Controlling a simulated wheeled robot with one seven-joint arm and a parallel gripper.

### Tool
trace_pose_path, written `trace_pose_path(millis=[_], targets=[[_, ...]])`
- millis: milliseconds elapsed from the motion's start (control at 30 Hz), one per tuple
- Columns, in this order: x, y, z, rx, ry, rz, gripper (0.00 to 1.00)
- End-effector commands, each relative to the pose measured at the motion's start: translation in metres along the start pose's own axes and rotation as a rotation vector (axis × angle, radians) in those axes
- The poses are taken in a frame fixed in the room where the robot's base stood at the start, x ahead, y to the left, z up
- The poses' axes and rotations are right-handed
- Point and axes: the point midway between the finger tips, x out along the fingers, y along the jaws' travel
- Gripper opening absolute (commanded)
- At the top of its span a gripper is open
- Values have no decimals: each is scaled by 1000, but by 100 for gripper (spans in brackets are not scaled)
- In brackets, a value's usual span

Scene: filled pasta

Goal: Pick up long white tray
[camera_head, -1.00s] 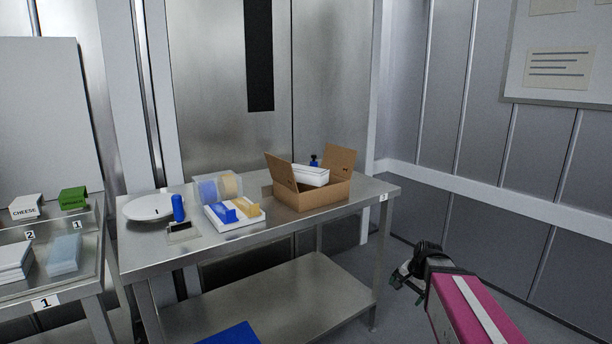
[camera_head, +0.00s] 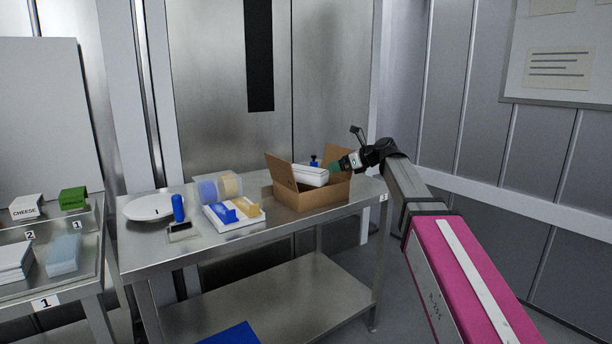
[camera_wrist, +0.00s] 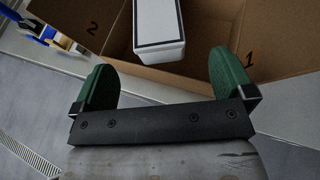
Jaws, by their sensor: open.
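The long white tray (camera_head: 310,175) stands in the open cardboard box (camera_head: 310,200) on the steel table, its top rising above the box's front wall. In the wrist view, the white tray (camera_wrist: 158,30) shows as a white block with a dark outline, beyond and between the fingers. My gripper (camera_head: 338,168) is at the right side of the box, near its right flap. In the wrist view my gripper (camera_wrist: 163,80) has two green fingers spread wide with nothing between their tips. The tray's lower part is hidden by the box in the head view.
The box's flaps stand open around the tray. Left on the table (camera_head: 290,225) are a blue and yellow item in a white holder (camera_head: 235,214), a clear container of rolls (camera_head: 218,187), a white plate (camera_head: 150,207) and a blue-handled tool (camera_head: 178,210).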

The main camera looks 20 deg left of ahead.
Motion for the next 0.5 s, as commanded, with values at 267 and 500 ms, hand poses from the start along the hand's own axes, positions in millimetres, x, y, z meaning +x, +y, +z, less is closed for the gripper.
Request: trace_pose_path(millis=[267,500], targets=[[27,0,3,10,-4,4,100],[56,0,2,9,-4,2,100]])
